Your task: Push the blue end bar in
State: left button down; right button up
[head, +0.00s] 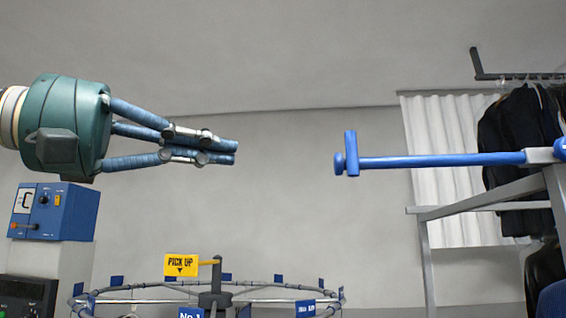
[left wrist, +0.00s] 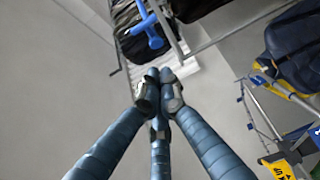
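The blue end bar (head: 440,160) sticks out to the left from a grey metal rack, with a short upright crosspiece (head: 351,153) at its free end. It also shows in the left wrist view (left wrist: 145,25), beyond the fingertips. My left gripper (head: 236,146) comes in from the left with its fingers together and pointing right at the bar's end. A clear gap separates the fingertips from the crosspiece. In the left wrist view (left wrist: 158,75) the fingers meet with nothing held between them. My right gripper is in neither view.
A grey rack frame (head: 480,198) supports the bar at the right. Dark clothes (head: 515,120) hang behind it by a white curtain (head: 440,130).

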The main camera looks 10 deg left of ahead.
pick_arm(q)
jog(key=p, duration=0.2)
send_near(346, 160)
jog(key=w+a, duration=0.1)
jog(key=a, duration=0.2)
jog(key=p+x, duration=0.1)
jog(key=x, duration=0.1)
jog(key=s+p+x, duration=0.1)
jog(key=x, duration=0.1)
jog(key=d+p+x, duration=0.1)
jog(key=x, duration=0.2)
jog(key=shift+s+a, duration=0.1)
jog(key=shift+s, duration=0.1)
jog(key=shift+s+d, duration=0.25)
jog(key=shift+d, duration=0.15)
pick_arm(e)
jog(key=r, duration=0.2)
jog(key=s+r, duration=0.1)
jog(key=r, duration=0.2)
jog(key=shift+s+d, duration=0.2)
pick_arm(q)
jog(key=shift+w+f, duration=0.1)
jog(key=shift+w, duration=0.05)
